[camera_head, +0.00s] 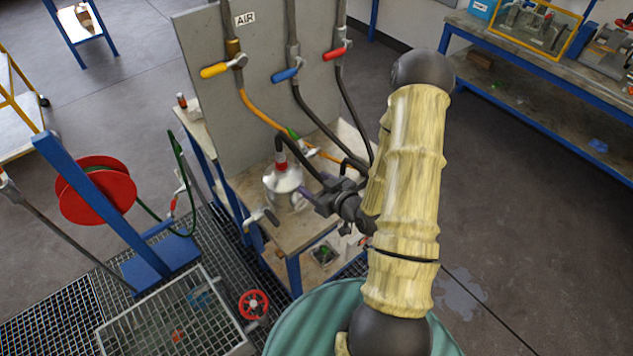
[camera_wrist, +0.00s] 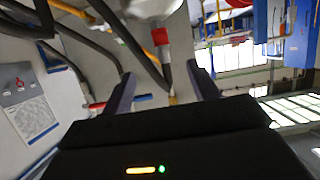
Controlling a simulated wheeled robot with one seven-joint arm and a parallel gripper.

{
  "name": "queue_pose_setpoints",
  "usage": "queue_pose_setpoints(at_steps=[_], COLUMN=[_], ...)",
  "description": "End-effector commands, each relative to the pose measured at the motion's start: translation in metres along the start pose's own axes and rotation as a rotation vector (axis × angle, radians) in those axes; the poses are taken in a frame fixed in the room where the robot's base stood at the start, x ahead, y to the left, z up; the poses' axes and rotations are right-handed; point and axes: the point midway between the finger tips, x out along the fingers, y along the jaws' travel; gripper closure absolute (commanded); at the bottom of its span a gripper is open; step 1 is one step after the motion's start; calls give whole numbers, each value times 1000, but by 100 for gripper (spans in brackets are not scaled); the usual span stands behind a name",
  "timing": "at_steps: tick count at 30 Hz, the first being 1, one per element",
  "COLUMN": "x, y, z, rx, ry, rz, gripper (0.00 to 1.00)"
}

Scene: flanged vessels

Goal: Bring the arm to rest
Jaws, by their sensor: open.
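My arm reaches down from the right in the head view, and my gripper (camera_head: 308,196) is beside the right side of a silvery flanged vessel (camera_head: 282,182). In the wrist view, the two fingers of my gripper (camera_wrist: 165,88) are spread apart with no object clearly held between them. The vessel has a red-banded neck and a dark hose at its top, and stands on a small bench (camera_head: 300,226) in front of a grey panel. I cannot tell whether the fingers touch the vessel.
The panel (camera_head: 268,100) carries yellow, blue and red valve handles, with hoses hanging close to my gripper. A red hose reel (camera_head: 97,190) stands at left, above floor grating. A workbench (camera_head: 560,66) is at upper right. Open floor (camera_head: 530,200) lies right of my arm.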

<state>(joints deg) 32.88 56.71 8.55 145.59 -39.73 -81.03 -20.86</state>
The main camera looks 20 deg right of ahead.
Motion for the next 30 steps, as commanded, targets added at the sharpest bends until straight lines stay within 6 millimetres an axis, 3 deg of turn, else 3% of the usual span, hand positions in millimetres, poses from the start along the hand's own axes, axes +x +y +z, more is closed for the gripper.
queue_pose_setpoints(at_steps=[14, 22, 30], x=[2, 3, -21], y=[-1, -4, -8], z=[0, -2, -17], rx=[-16, -83, -74], ry=[-35, -283, -547], rz=[-4, 9, 92], gripper=[40, 40, 40])
